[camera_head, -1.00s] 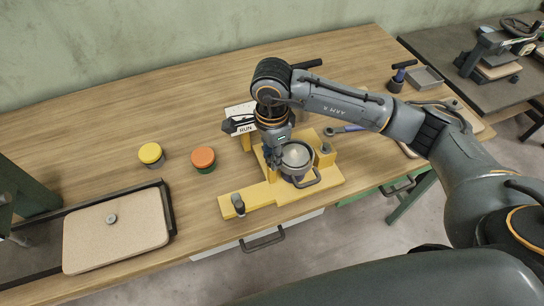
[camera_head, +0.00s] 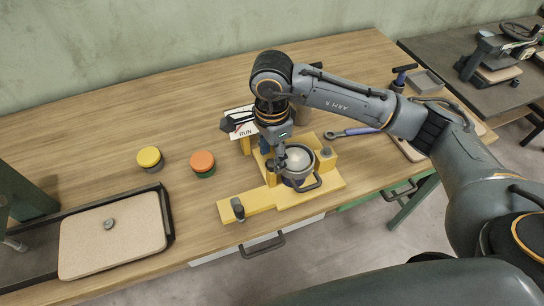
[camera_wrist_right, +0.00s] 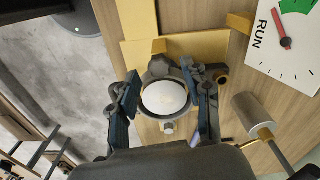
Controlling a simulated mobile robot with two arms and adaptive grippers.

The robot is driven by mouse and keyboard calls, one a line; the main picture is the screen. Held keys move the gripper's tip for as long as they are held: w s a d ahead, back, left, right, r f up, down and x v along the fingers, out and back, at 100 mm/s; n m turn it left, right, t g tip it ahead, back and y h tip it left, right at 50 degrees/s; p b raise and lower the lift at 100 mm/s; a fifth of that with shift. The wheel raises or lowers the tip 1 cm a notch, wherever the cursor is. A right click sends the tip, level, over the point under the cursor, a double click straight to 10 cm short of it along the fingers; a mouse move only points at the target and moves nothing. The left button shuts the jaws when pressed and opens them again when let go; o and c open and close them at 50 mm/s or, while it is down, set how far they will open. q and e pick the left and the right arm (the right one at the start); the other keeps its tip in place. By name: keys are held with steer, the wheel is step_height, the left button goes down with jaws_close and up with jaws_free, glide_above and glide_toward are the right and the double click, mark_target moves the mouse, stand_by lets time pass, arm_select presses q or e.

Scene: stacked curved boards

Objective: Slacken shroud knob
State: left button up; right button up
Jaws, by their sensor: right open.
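A yellow fixture (camera_head: 262,197) stands near the table's front edge. It holds a round metal housing with a pale domed top (camera_head: 299,158) and a looped handle at its front. One dark knob (camera_head: 326,153) is on the fixture's right block and another small upright knob (camera_head: 238,208) on its front left arm; I cannot tell which is the shroud knob. My right gripper (camera_head: 277,160) points down at the housing's left side. In the wrist view its fingers (camera_wrist_right: 165,92) are apart, with the pale dome (camera_wrist_right: 165,98) showing between them. My left gripper is not in view.
A RUN dial (camera_head: 243,121) stands behind the fixture. Yellow (camera_head: 149,157) and orange (camera_head: 202,161) capped buttons are to the left. A tray with a beige board (camera_head: 110,237) is at the far left. The table's back left is clear.

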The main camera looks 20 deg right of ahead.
mark_target(272, 162)
step_height(272, 162, up, 10)
steer(key=shift+r, duration=0.2)
stand_by(0.3)
